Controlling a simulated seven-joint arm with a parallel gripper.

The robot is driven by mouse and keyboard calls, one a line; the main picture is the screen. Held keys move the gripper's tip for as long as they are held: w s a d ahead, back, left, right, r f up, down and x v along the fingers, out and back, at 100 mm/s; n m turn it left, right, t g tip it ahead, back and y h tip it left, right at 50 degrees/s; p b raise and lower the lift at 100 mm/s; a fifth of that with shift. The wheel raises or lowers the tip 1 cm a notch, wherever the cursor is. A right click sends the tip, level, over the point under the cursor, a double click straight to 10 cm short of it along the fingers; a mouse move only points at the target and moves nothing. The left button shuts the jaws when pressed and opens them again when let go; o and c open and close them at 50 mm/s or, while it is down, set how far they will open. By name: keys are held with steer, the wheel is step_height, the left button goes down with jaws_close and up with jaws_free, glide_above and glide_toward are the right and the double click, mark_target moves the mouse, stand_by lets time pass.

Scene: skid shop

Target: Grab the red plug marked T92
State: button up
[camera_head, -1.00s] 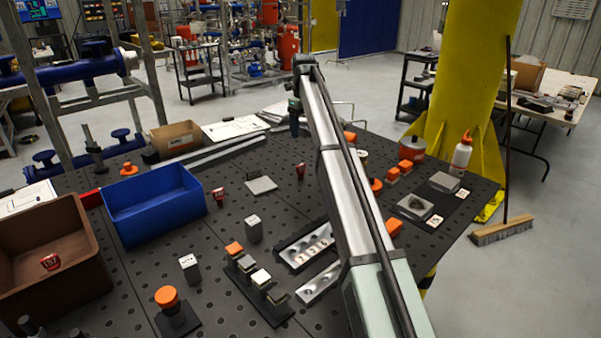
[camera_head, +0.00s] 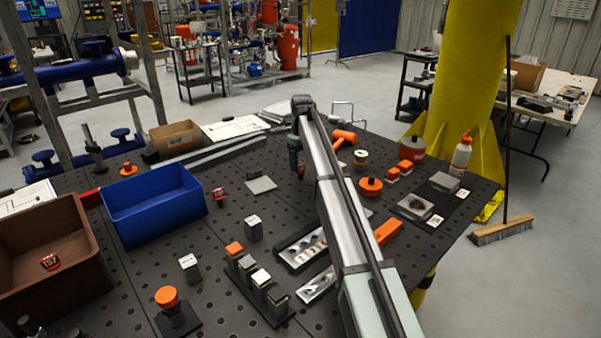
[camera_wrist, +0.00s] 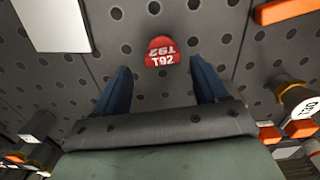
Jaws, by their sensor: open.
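The red plug marked T92 (camera_wrist: 161,53) stands on the dark perforated table in the wrist view, with its white lettering readable. In the head view the plug (camera_head: 301,171) shows as a small red piece just beside and below my gripper (camera_head: 297,164), partly hidden by it. In the wrist view my gripper (camera_wrist: 163,88) is open, its two blue fingers reaching toward the plug from either side. The plug lies just beyond the fingertips, roughly centred between them. Nothing is held.
Another red plug (camera_head: 219,195) stands by the blue bin (camera_head: 160,214). A red plug marked 157 (camera_head: 50,262) lies in the brown bin (camera_head: 90,270). A flat grey plate (camera_head: 261,185) is left of my gripper. An orange mallet (camera_head: 344,136) lies behind it.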

mark_target(301, 165)
steer(key=shift+w+f, duration=0.2)
steer(key=shift+f, duration=1.15)
steer(key=shift+w+f, duration=0.15)
steer(key=shift+f, duration=1.15)
steer(key=c, duration=1.1)
